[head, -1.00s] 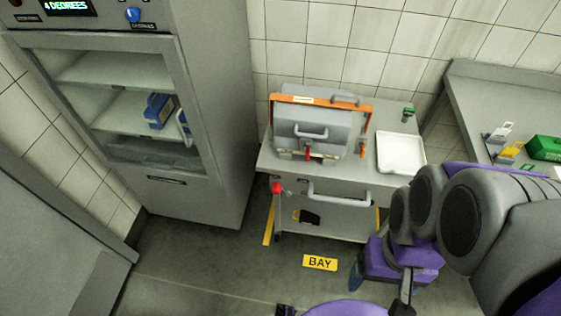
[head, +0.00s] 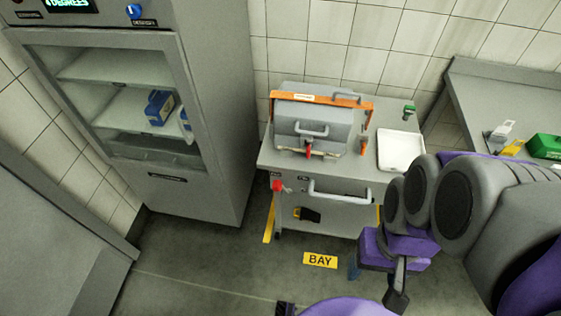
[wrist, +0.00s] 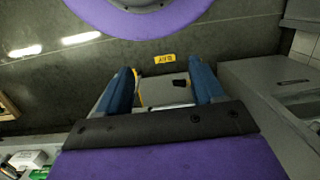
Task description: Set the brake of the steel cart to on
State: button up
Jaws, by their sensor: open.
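The steel cart (head: 345,212) stands against the tiled wall, with a grey push handle on its front. A red knob (head: 277,185) sits at the cart's front left corner, beside small dark labels too small to read. I cannot tell which setting it is at. My gripper (head: 354,270) is low in front of the cart's right side, apart from the knob and partly hidden by my arm. In the wrist view its two blue fingers (wrist: 162,86) are spread apart with nothing held; part of the cart shows beyond them.
On the cart are a grey case with an orange frame (head: 320,97) and a white tray (head: 401,151). A glass-front cabinet (head: 170,190) stands left, a counter (head: 490,90) right. The floor around the BAY sign (head: 320,260) is clear.

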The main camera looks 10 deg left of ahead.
jog(key=shift+n+t+y, duration=0.7)
jog(key=shift+y, duration=0.1)
jog(key=w+a+f, duration=0.1)
jog(key=w+a, duration=0.1)
jog(key=w, duration=0.1)
jog(key=w+a, duration=0.3)
jog(key=w+a+f, duration=0.1)
jog(key=w+a, duration=0.1)
jog(key=w, duration=0.1)
jog(key=shift+a+f, duration=0.3)
jog(key=shift+a, duration=0.05)
jog(key=shift+c, duration=0.3)
jog(key=w+a+f+t+y, duration=0.1)
jog(key=w+a+f, duration=0.35)
jog(key=a, duration=0.25)
jog(key=w+a+f+t, duration=0.2)
jog(key=w+a+f, duration=0.2)
jog(key=w+a, duration=0.25)
jog(key=w+a+f+t+y, duration=0.1)
jog(key=w+a+f, duration=0.3)
jog(key=a, duration=0.4)
jog(key=n+t+h, duration=0.2)
jog(key=t+h, duration=0.5)
jog(key=t, duration=0.3)
send_near(275, 189)
jog(key=b+x, duration=0.3)
jog(key=x, duration=0.8)
jog(key=shift+w+f+b, duration=0.2)
jog(key=shift+w+b, duration=0.05)
jog(key=shift+b, duration=0.05)
